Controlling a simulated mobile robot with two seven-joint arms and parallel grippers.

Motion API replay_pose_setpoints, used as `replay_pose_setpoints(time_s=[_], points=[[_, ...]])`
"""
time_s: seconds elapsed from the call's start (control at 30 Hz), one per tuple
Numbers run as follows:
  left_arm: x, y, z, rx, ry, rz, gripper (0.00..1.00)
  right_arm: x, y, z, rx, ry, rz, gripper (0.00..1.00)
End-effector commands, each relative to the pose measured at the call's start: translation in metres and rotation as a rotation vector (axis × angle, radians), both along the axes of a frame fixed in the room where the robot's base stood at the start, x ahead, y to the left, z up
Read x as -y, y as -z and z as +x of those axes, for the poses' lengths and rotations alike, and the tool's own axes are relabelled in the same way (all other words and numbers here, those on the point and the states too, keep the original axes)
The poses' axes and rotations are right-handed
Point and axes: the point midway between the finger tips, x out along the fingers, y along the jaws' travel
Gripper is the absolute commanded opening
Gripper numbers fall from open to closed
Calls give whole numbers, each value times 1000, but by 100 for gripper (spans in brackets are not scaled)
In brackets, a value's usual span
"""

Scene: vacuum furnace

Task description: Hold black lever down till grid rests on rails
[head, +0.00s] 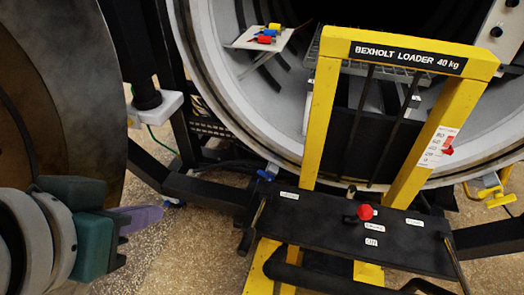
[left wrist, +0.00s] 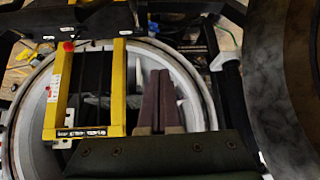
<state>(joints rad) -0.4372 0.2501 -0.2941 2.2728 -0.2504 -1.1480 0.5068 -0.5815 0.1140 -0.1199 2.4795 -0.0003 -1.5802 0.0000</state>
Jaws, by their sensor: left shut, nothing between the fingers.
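The yellow loader frame (head: 322,110) stands before the round furnace opening. On its black deck (head: 410,232) are a red knob (head: 366,212) and, just behind it, a small black lever (head: 351,191). A grey metal grid (head: 398,74) shows behind the frame's top bar, partly hidden; I cannot tell whether it touches any rails. My left gripper (head: 155,214) is shut and empty, left of the loader and well apart from the lever. Its purple fingers also show in the left wrist view (left wrist: 159,75), with the loader frame (left wrist: 118,90) to their left. My right gripper is not in view.
A large round grey door (head: 70,80) stands close at the left, beside my left arm. A white plate (head: 255,38) with small coloured parts sits at the furnace mouth. A black beam (head: 205,190) crosses low.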

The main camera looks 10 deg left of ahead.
Motion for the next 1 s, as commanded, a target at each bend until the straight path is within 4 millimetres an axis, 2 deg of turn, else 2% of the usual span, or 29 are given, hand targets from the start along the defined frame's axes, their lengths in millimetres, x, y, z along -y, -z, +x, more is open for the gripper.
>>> replay_pose_setpoints(time_s=[0.03, 0.5, 0.7, 0.83, 1.0], points=[[1, 34, 6, 27, -3, -5, 0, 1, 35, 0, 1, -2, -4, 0], [23, 170, 51, 282, -1, -117, 0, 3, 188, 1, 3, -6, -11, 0], [33, 203, 61, 345, 22, -162, 0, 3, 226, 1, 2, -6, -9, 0], [37, 212, 63, 364, 31, -178, 0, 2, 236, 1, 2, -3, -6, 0], [38, 211, 64, 371, 34, -186, 0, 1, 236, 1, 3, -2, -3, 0]])
